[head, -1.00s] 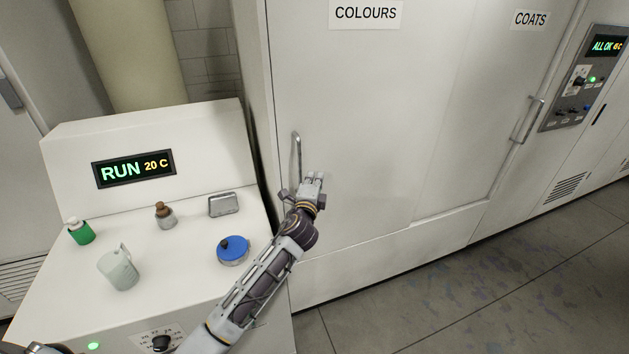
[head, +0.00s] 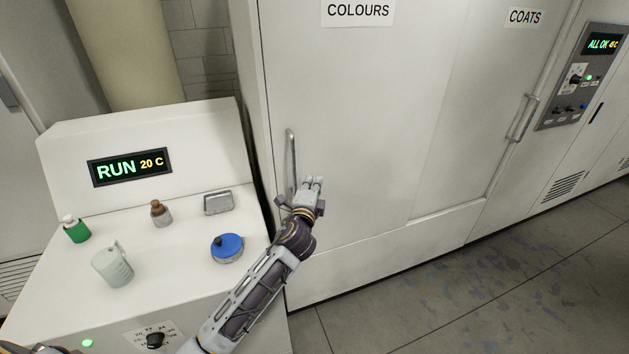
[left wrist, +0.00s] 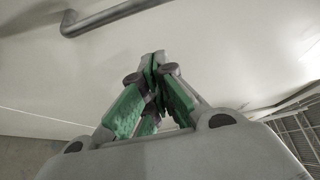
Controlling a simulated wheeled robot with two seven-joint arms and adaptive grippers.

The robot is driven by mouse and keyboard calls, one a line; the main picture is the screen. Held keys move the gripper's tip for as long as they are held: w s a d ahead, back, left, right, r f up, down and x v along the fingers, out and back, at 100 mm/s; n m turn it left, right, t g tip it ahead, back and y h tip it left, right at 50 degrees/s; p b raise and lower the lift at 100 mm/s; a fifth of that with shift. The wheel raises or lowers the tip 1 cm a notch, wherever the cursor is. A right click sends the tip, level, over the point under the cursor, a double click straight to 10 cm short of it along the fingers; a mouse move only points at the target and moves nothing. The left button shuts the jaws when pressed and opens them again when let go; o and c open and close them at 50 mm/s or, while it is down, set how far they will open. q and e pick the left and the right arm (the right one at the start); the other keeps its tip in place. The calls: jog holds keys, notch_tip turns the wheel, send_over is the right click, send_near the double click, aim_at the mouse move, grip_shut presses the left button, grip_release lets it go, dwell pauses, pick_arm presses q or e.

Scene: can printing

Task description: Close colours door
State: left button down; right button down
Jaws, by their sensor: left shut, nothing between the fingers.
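The colours door (head: 355,110) is a tall white panel under the COLOURS label (head: 358,11). It looks flush with the cabinet front, with no gap that I can make out. Its vertical bar handle (head: 291,160) is near its left edge; the handle also shows in the left wrist view (left wrist: 110,15). My left gripper (head: 313,184) is at the lower right of the handle, close to the door face. In the left wrist view its green-padded fingers (left wrist: 157,75) are together and empty, pointing at the white panel. Whether they touch it is unclear. My right gripper is not seen.
A white console (head: 185,250) with a RUN 20 C display (head: 130,167) stands at the left. It bears a green bottle (head: 76,229), a jug (head: 112,264) and a blue-lidded tin (head: 228,248). The coats door (head: 480,110) is at the right. Floor at the lower right is clear.

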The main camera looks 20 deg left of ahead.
pick_arm(q)
jog(key=s+b, duration=0.1)
jog(key=s, duration=0.5)
jog(key=shift+d, duration=0.2)
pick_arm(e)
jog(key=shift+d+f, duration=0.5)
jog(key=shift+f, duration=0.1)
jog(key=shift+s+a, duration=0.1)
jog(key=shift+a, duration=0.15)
